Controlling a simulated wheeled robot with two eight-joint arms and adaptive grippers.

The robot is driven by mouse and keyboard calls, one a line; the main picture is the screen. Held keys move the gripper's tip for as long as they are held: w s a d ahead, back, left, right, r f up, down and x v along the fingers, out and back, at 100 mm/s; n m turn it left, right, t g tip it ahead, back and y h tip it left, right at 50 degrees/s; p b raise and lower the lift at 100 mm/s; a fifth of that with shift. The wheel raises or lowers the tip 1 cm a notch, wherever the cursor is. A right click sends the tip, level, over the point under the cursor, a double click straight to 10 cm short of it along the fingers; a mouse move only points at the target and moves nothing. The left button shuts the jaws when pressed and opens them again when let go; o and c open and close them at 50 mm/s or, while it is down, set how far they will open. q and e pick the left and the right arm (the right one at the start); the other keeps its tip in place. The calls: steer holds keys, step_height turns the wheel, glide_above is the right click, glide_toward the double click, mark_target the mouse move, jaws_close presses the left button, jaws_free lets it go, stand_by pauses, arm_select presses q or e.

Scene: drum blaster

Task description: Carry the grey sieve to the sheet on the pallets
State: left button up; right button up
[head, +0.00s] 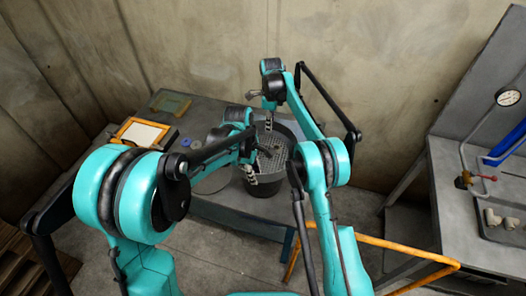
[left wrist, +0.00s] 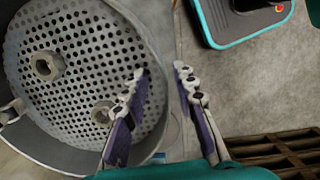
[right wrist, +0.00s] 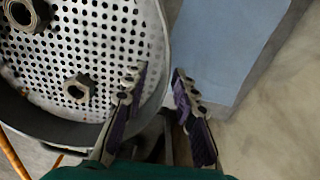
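The grey sieve (head: 268,188) is a round tub with a perforated bottom, near the front edge of the table. Metal nuts lie in it, seen in the left wrist view (left wrist: 47,65) and the right wrist view (right wrist: 78,88). My left gripper (head: 251,178) is at its near left rim. In the left wrist view its fingers (left wrist: 160,72) stand apart, one inside and one outside the rim. My right gripper (head: 268,126) is at the far rim. Its fingers (right wrist: 159,73) also straddle the wall with a gap.
The grey table (head: 225,205) also holds a yellow-framed tray (head: 145,133), a greenish plate (head: 170,102) and small round items. Wooden slats, apparently pallets (head: 22,262), lie at lower left. A yellow rail (head: 395,250) and a bench with a gauge (head: 508,97) stand right.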

arm_select(q)
steer(key=shift+f, duration=0.2)
arm_select(e)
steer(key=shift+f, duration=0.2)
arm_select(q)
jaws_close()
arm_select(e)
jaws_close()
